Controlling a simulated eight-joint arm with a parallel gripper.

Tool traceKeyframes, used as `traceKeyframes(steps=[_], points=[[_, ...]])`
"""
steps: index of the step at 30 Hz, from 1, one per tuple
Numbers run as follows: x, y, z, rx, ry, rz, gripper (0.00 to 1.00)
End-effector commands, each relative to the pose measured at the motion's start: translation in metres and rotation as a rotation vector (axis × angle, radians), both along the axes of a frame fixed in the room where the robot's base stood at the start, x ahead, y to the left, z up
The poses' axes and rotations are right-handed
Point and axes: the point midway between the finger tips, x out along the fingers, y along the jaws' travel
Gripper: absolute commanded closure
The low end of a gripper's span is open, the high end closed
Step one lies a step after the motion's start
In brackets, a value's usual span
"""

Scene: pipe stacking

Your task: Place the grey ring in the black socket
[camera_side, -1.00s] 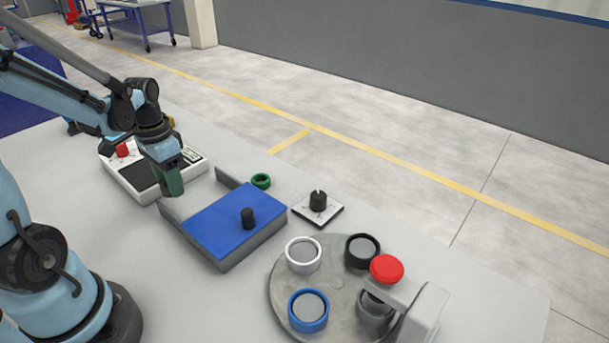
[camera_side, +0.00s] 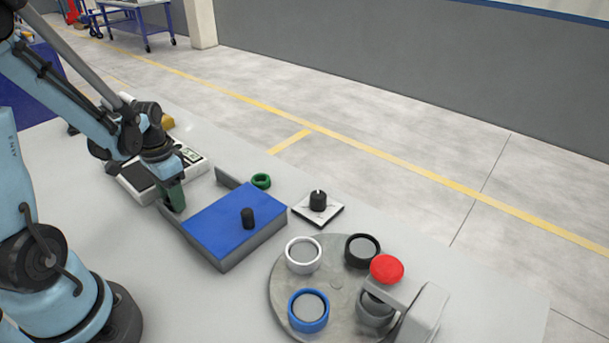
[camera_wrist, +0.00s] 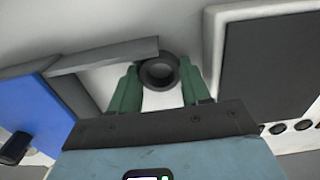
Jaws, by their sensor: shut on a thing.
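My gripper (camera_side: 173,196) is low beside the left end of the blue-topped box. In the wrist view its two green fingers (camera_wrist: 157,88) are closed around the grey ring (camera_wrist: 158,57), which shows between the fingertips with its open centre facing the camera. In the side view the ring cannot be made out at the fingers. The black socket (camera_side: 349,257), round with a grey middle, is on the grey round plate (camera_side: 337,284) at the right, well apart from my gripper.
The plate also carries a white socket (camera_side: 289,262), a blue socket (camera_side: 308,325) and a dark grey socket, partly under a red button (camera_side: 387,268). The blue-topped box (camera_side: 222,222) with a black knob stands between. A green ring (camera_side: 261,181) and a knob plate (camera_side: 318,207) lie behind.

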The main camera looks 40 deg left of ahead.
Motion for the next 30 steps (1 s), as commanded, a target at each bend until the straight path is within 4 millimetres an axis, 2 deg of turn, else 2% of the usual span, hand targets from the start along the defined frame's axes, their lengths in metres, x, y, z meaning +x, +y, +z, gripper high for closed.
traceKeyframes(steps=[2,3,7,20,30], points=[[0.000,0.000,-0.002,0.000,0.000,0.000,0.82],[0.000,0.000,-0.002,0.000,0.000,0.000,0.47],[0.000,0.000,-0.002,0.000,0.000,0.000,0.28],[0.000,0.000,0.005,0.000,0.000,0.000,0.28],[0.000,0.000,0.046,0.000,0.000,0.000,0.28]])
